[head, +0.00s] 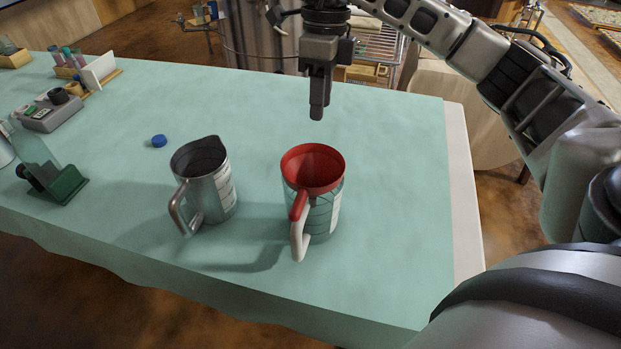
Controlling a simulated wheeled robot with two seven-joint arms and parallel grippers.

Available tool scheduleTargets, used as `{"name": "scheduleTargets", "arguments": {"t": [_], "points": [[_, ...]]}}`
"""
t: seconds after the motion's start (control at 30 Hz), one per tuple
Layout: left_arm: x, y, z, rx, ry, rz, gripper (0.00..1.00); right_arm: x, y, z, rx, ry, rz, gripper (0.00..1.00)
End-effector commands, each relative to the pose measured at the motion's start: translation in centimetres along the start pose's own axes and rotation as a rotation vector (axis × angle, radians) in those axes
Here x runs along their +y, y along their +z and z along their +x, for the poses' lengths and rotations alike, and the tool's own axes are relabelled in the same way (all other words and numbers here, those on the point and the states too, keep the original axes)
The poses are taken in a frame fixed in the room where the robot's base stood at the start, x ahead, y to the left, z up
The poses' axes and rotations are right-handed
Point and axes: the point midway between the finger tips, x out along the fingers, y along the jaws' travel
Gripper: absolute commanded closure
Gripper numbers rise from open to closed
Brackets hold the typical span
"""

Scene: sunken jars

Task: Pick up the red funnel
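The red funnel (318,160) sits in the mouth of a jug (322,217) with a pale, lined wall and a white handle, right of the table's middle. Its wide rim faces up, and a red part reaches down at the front left above the white handle. The funnel's lower part is hidden inside the jug. My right gripper (317,112) points down behind and above the funnel, apart from it. Its fingers are seen edge-on, so I cannot tell their opening. Nothing shows hanging from them. My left gripper is not in view.
A metal pitcher (226,187) stands left of the jug, its handle towards me. A blue cap (159,141) lies behind it. A green holder (66,186), grey tray (48,118) and tube rack (72,72) occupy the green-covered table's (400,220) left end. Its right side is clear.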

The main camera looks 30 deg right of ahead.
Motion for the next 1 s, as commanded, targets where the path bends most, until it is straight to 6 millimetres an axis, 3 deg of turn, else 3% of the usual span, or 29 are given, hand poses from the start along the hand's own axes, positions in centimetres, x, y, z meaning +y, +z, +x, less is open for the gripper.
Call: {"name": "scheduleTargets", "arguments": {"t": [0.1,0.33,0.6,0.9,1.0], "points": [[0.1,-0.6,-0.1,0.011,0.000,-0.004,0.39,0.0,-0.1,1.6,0.002,0.002,0.001,0.62],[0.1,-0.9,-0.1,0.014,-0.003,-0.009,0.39,0.1,-0.2,3.2,0.002,0.001,0.000,0.62],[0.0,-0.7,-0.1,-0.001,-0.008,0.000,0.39,0.4,-0.6,6.9,0.000,0.001,0.000,0.62],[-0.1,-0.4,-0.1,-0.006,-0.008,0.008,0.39,0.4,-0.6,7.5,-0.002,0.001,-0.001,0.62],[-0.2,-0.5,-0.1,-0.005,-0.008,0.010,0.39,0.4,-0.6,7.5,-0.002,0.001,-0.001,0.87]]}}
